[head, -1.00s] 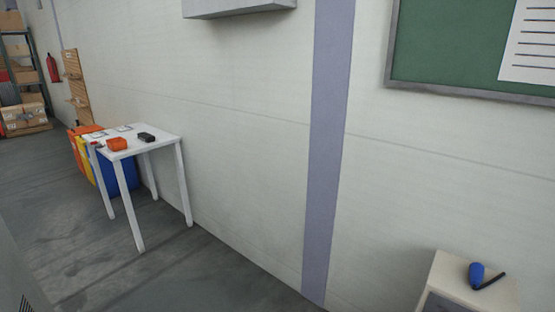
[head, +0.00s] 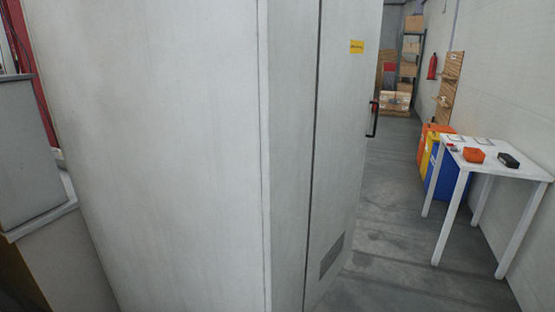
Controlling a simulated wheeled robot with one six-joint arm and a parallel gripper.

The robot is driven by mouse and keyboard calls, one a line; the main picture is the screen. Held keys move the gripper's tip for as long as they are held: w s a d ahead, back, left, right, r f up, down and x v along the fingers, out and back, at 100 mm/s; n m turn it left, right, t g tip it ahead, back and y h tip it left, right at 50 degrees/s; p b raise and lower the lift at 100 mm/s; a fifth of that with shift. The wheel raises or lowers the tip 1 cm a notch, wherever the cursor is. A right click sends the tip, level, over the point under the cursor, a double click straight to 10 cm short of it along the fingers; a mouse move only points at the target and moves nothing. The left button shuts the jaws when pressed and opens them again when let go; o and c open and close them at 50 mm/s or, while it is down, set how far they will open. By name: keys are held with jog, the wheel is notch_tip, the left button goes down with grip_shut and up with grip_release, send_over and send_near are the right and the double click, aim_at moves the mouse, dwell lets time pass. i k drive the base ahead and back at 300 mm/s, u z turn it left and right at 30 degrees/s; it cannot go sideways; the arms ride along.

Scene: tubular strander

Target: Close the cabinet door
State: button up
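A tall light-grey cabinet (head: 165,150) fills the left and middle of the head view, close to me. Its door (head: 345,140) shows at a steep angle on the right side of the cabinet. The door bears a yellow label (head: 357,47), a dark handle (head: 373,118) at its far edge and a vent grille (head: 331,257) low down. A dark line runs between the door and the cabinet's near edge. I cannot tell from this angle how far the door stands open. My gripper is not in view.
Grey floor (head: 390,240) lies free between the cabinet and a white table (head: 500,165) on the right. Coloured bins (head: 437,165) stand behind the table. A shelf with boxes (head: 408,60) is at the far end. A grey unit (head: 30,150) stands at the left edge.

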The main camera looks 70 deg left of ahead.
aim_at(349, 30)
jog(key=u, duration=0.35)
jog(key=i, duration=0.7)
jog(key=u, duration=1.35)
jog(key=i, duration=0.65)
jog(key=z, duration=0.6)
jog(key=i, duration=1.1)
jog(key=u, duration=0.55)
jog(key=i, duration=0.95)
jog(key=u, duration=0.45)
